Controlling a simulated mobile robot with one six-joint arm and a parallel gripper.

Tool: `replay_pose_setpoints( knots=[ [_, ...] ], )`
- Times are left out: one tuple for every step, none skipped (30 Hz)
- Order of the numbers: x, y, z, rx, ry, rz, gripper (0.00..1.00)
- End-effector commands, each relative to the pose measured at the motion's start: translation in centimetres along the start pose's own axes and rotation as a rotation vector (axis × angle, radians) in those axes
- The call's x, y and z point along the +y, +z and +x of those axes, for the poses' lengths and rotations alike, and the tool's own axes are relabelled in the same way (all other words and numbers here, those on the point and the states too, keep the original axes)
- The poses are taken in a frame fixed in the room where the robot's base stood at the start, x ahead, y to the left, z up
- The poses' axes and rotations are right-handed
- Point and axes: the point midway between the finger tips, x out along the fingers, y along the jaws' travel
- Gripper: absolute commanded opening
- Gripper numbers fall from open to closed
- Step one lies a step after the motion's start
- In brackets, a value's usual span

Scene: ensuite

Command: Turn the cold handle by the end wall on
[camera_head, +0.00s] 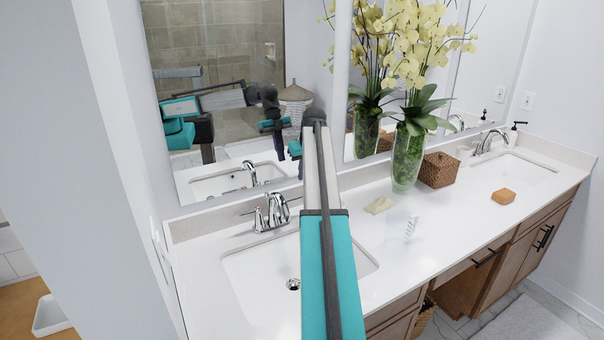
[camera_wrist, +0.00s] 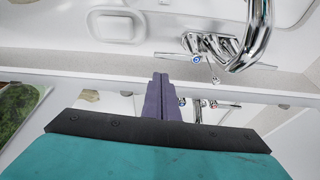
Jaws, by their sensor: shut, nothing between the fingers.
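The chrome tap (camera_head: 272,212) of the near-left sink stands by the mirror. Its left handle, marked red, faces the left wall. In the wrist view, which is upside down, the tap (camera_wrist: 255,40) is at upper right. Its cold handle (camera_wrist: 196,44), with a blue mark, is left of the spout. My gripper (camera_wrist: 160,78) is shut and empty, apart from the handle and to its left in that view. A second tap (camera_head: 490,142) stands at the far-right sink, near the right wall.
The mirror (camera_wrist: 130,104) lies close behind the tap and reflects it. A glass vase of orchids (camera_head: 406,160), a woven box (camera_head: 439,170), a pale soap bar (camera_head: 379,205) and an orange block (camera_head: 503,197) stand on the counter (camera_head: 450,230). The left wall is close.

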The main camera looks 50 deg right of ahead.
Motion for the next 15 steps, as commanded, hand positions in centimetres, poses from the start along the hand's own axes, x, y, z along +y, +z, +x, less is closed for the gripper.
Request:
replay_pose_setpoints(
  knots=[
    [0.0,0.0,0.4,-0.002,-0.001,0.000,0.00],
    [-0.1,0.0,0.7,-0.002,-0.001,0.000,0.00],
    [-0.1,0.0,1.1,-0.002,-0.001,-0.001,0.00],
    [-0.1,0.0,1.4,-0.002,-0.001,-0.001,0.00],
    [-0.1,0.0,1.8,-0.002,-0.001,-0.001,0.00],
    [-0.1,0.0,2.2,-0.002,-0.001,-0.001,0.00],
    [-0.1,0.0,2.6,-0.002,-0.001,-0.001,0.00],
    [-0.1,0.0,2.9,-0.002,-0.001,-0.001,0.00],
    [-0.1,0.0,3.3,-0.002,-0.001,-0.001,0.00],
    [-0.1,0.0,3.7,-0.002,-0.001,-0.001,0.00],
    [-0.1,-0.1,4.1,-0.002,-0.001,-0.001,0.00],
    [-0.1,-0.1,4.5,-0.002,-0.001,-0.001,0.00],
    [-0.1,-0.1,4.8,-0.002,-0.001,-0.001,0.00],
    [-0.1,-0.1,5.2,-0.002,-0.001,-0.001,0.00],
    [-0.1,-0.1,5.6,-0.002,-0.001,-0.001,0.00]
  ],
)
